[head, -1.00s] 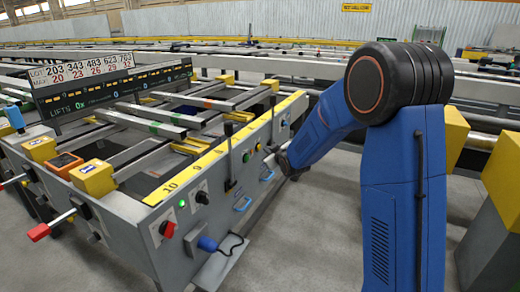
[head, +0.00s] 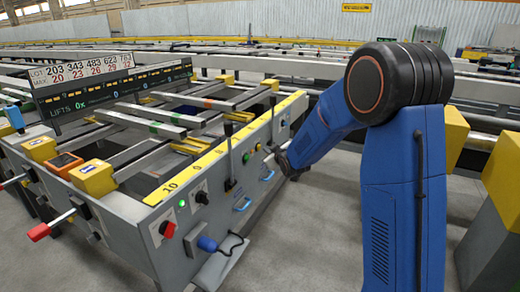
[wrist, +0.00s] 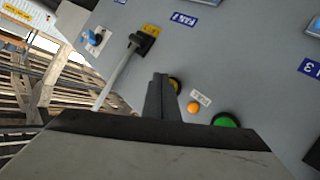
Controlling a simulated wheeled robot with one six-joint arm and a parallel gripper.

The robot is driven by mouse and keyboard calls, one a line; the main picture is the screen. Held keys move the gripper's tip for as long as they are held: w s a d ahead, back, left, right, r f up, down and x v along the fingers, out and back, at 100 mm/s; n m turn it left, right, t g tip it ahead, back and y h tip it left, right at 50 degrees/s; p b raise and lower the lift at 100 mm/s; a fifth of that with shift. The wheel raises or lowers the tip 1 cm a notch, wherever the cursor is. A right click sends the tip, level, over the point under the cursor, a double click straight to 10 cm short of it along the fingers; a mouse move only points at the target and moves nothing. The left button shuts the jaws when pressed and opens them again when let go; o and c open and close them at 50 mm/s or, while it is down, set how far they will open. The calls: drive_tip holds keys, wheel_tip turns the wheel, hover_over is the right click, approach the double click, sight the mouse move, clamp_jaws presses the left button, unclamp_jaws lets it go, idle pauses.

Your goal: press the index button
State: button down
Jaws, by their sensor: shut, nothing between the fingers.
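The grey control panel (wrist: 240,65) fills most of the wrist view. My gripper (wrist: 162,82) is shut and empty, its fingertips pointing at the panel. Just right of the tips is a round yellow-rimmed button (wrist: 176,85), partly hidden by them; I cannot tell whether they touch it. A small orange lamp (wrist: 193,107) and a larger green button (wrist: 225,120) sit to its right. A small white label (wrist: 202,97) between them is too blurred to read, so I cannot tell which is the index button. In the head view my gripper (head: 279,158) is beside the side panel (head: 222,195), small and dark.
A lever (wrist: 132,60) slants up from the panel left of my gripper. A blue knob (wrist: 95,40) is farther left.

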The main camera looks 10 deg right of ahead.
drive_tip(key=shift+w+a, duration=0.1)
drive_tip(key=shift+a, duration=0.1)
drive_tip(key=shift+w+a, duration=0.15)
drive_tip(key=shift+w+a, duration=0.3)
drive_tip(key=shift+a, duration=0.1)
idle(1.0)
drive_tip(key=shift+s+d, duration=0.1)
idle(0.3)
drive_tip(key=shift+s+d, duration=0.5)
drive_tip(key=shift+d, duration=0.1)
drive_tip(key=shift+s+d, duration=0.75)
drive_tip(key=shift+d, duration=0.3)
drive_tip(key=shift+s+d, duration=0.7)
drive_tip(key=shift+d, duration=0.3)
drive_tip(key=shift+s+r, duration=0.1)
